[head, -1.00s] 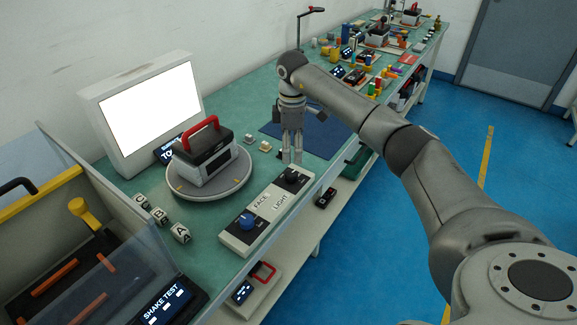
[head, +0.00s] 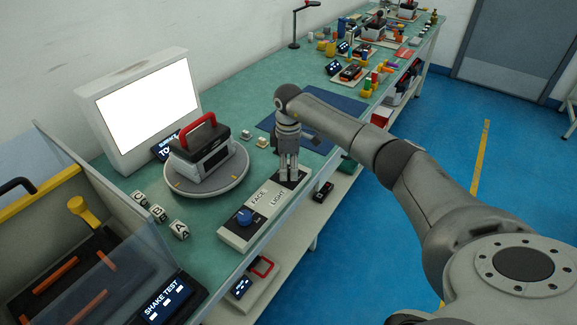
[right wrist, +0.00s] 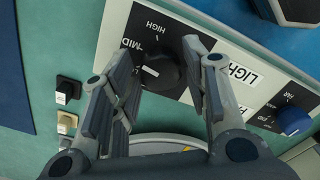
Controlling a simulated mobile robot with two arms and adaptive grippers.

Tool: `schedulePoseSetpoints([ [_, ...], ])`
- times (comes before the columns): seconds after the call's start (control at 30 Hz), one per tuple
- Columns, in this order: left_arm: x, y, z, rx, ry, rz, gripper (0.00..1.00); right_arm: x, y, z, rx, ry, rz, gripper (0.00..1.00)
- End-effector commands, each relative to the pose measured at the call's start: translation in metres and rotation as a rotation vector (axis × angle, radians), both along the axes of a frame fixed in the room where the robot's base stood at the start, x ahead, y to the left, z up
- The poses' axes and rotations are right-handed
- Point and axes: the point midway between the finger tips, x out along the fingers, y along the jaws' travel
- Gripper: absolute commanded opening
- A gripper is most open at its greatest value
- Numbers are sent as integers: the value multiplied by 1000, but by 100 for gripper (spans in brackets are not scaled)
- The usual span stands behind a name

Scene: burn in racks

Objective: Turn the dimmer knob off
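My right gripper (head: 289,178) points down over this end of the panel (head: 233,236) and hides the knob in the head view. In the right wrist view its fingers are apart, one on each side of the knob. I cannot tell whether they touch it. My left gripper is not in view.
A blue knob (head: 244,217) is at the panel's near end, by the FACE label. A round turntable (head: 230,180) holds a red-handled device (head: 200,150) left of my gripper. Lettered cubes (head: 180,230) and a bright lightbox (head: 150,108) stand further left.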

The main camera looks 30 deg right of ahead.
Motion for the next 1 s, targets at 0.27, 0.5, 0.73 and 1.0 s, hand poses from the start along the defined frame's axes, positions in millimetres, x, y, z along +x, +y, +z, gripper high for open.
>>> schedulePoseSetpoints([
  [0.27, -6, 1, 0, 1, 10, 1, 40, 0, 0, 0, 0, 0, 0, 8],
  [0.5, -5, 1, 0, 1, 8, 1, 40, 0, 0, 0, 1, -1, 32, 8],
  [0.73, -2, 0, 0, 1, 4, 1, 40, 0, 0, 0, 1, 1, 154, 8],
  [1.0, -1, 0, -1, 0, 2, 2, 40, 0, 0, 0, 0, -1, 394, 8],
])
